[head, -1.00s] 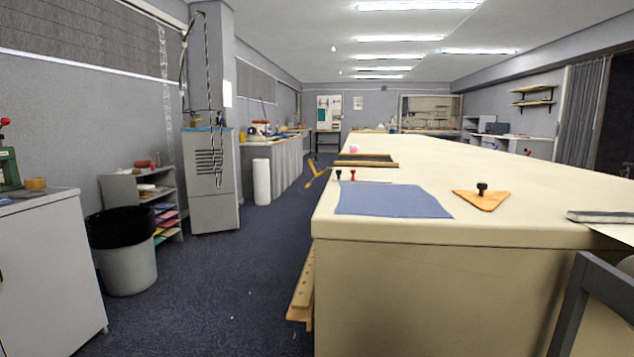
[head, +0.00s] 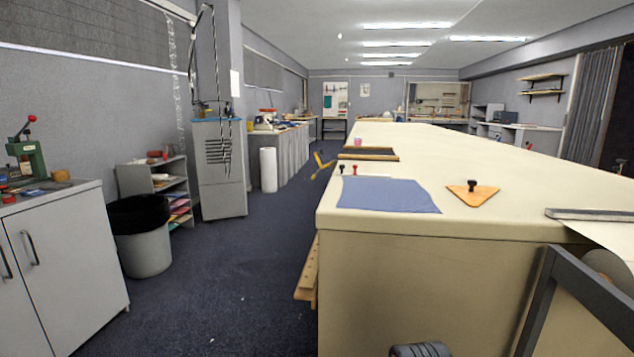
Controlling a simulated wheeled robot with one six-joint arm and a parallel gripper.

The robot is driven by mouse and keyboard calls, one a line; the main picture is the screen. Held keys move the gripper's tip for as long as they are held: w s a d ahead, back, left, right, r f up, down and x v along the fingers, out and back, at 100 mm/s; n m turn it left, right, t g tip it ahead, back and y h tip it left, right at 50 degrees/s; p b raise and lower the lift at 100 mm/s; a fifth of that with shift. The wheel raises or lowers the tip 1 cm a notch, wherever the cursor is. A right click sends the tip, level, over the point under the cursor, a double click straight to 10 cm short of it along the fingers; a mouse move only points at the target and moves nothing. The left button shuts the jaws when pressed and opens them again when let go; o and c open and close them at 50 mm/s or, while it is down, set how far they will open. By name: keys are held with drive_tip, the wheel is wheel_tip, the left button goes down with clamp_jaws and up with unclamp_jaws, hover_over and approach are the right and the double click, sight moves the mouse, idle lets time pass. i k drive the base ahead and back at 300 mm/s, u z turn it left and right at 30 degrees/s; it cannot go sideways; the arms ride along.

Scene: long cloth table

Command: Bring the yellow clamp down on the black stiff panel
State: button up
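The yellow clamp (head: 320,166) shows small in the head view, at the far left edge of the table, tilted. Its lower part sticks out past the edge over the aisle; I cannot tell what it rests on or whether it is open. The black stiff panel (head: 368,154) lies flat on the table just right of the clamp, with wooden strips along its near and far sides. The clamp appears beside the panel, not over it. A dark grey rounded part (head: 421,349) shows at the bottom edge.
On the cream table (head: 520,180) lie a blue cloth (head: 388,195), an orange triangle with a black knob (head: 472,194) and a grey bar (head: 590,215). A dark frame (head: 560,300) stands front right. The carpeted aisle left of the table is clear, beyond a bin (head: 144,255).

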sight(315, 153)
drive_tip(key=u, duration=1.2)
drive_tip(key=i, duration=2.35)
drive_tip(key=z, duration=0.45)
